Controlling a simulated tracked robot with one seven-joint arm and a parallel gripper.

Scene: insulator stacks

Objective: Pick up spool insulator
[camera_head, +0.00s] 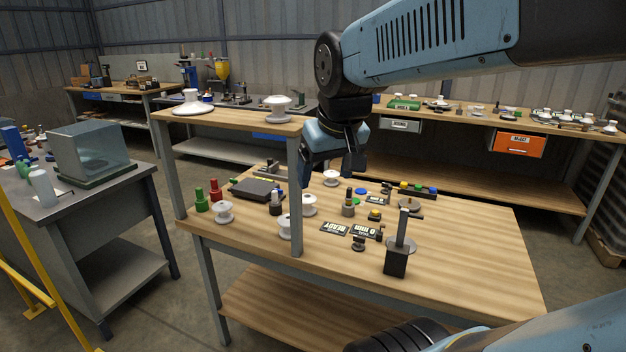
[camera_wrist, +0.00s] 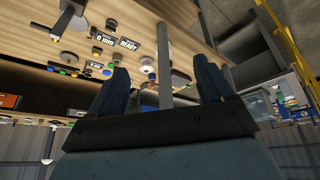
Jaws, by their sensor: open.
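Several white spool insulators stand on the wooden workbench in the head view. One is at the left front (camera_head: 223,213), one is beside the shelf post (camera_head: 309,204), one is partly hidden by that post (camera_head: 285,228), and one is farther back (camera_head: 331,178). Another white spool-shaped piece (camera_head: 277,107) stands on the raised shelf.
The raised shelf (camera_head: 235,119) and its grey post (camera_head: 295,200) stand close to my gripper. A black block with an upright rod (camera_head: 397,258), a dark flat box (camera_head: 254,189) and red and green pieces (camera_head: 215,190) are on the bench. The bench's right side is clear.

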